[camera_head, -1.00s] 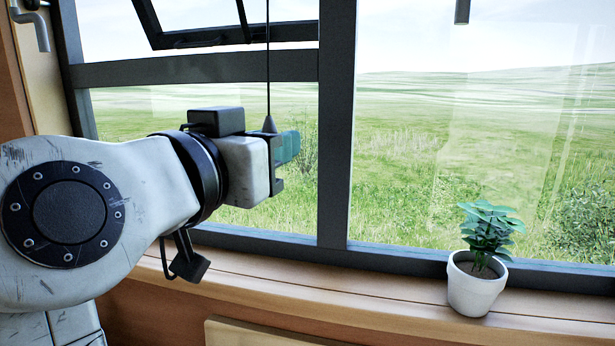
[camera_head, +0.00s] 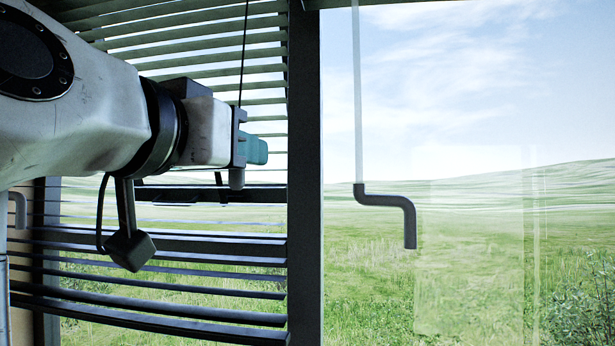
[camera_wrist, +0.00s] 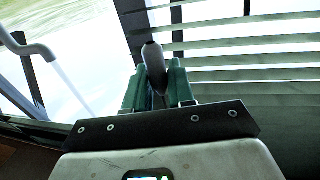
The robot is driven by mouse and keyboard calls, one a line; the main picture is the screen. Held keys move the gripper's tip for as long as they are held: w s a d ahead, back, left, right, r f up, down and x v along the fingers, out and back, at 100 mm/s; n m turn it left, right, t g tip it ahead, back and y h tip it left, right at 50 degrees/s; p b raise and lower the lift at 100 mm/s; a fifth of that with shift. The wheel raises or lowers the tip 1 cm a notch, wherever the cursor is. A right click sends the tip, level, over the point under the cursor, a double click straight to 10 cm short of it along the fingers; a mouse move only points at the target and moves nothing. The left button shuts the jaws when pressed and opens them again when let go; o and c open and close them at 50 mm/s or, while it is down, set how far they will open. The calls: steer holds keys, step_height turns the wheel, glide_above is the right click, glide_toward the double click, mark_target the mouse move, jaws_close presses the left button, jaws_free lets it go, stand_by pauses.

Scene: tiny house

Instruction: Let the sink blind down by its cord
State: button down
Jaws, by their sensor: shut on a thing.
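The sink blind (camera_head: 160,318) hangs over the left window pane, its dark slats spread well down the glass, with wide gaps lower down. It also shows in the wrist view (camera_wrist: 250,44). The thin dark cord (camera_head: 243,55) runs straight up from my gripper (camera_head: 256,150). In the wrist view, my gripper (camera_wrist: 158,88) has its green fingers shut on the cord's grey tassel (camera_wrist: 153,58). In the head view the fingers hide most of the tassel. My gripper is in front of the blind, left of the dark window post.
A dark window post (camera_head: 304,180) stands right of the blind. A clear wand with a dark cranked handle (camera_head: 408,220) hangs before the uncovered right pane. Another pale cranked handle (camera_head: 18,212) is at the far left, close to my arm.

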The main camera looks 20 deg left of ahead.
stand_by(0.3)
steer(key=c, duration=1.1)
jaws_free()
steer(key=s+b, duration=0.4)
steer(key=s, duration=0.6)
steer(key=shift+s+d, duration=0.35)
steer(key=shift+s, duration=0.05)
